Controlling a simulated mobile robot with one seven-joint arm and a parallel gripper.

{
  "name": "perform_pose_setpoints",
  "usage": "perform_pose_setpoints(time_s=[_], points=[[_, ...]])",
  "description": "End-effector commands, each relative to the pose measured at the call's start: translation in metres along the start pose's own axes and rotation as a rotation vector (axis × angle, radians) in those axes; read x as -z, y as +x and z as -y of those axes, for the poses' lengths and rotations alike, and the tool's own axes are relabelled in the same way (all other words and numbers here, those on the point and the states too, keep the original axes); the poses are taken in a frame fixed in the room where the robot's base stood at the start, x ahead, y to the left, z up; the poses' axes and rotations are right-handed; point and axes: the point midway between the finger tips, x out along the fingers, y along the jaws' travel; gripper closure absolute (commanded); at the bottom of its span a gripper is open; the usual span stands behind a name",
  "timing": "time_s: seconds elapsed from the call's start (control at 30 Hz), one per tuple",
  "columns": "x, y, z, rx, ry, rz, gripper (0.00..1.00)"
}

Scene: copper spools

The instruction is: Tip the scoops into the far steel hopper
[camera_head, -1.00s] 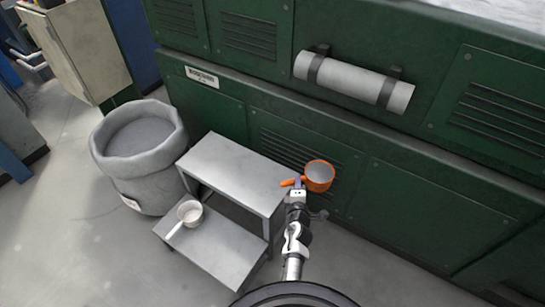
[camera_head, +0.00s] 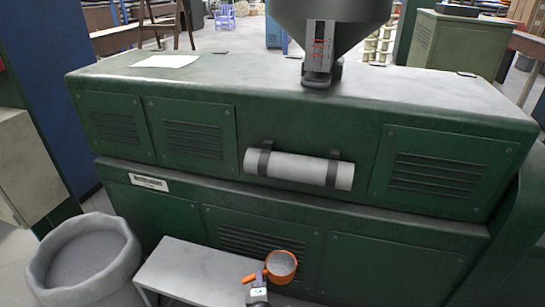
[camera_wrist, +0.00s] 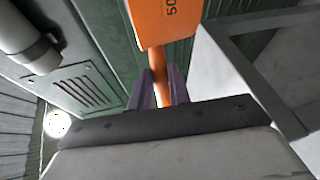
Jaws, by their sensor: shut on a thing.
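The orange scoop (camera_head: 281,266) is upright in front of the green machine, with grey material inside. My gripper (camera_head: 258,278) is shut on its handle. In the wrist view, the purple fingers of my gripper (camera_wrist: 159,88) close around the handle, below the orange scoop's cup (camera_wrist: 152,22). The steel hopper (camera_head: 335,18) stands on top of the green machine, above and behind the scoop. Its upper part is cut off by the picture edge. The white scoop is not seen in the head view now.
The green machine (camera_head: 180,225) spans the middle, with a grey roll (camera_head: 300,169) on its front. A grey step stool (camera_head: 190,270) stands left of my gripper. A grey sack-like bin (camera_head: 85,265) of material is at the lower left. The machine top has clear room.

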Motion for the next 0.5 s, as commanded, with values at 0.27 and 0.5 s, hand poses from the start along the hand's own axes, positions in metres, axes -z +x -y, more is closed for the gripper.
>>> perform_pose_setpoints(time_s=[0.27,0.5], points=[[-0.006,-0.013,-0.076,-0.005,0.0,0.002,1.0],[-0.008,-0.016,-0.094,-0.006,0.0,0.002,1.0]])
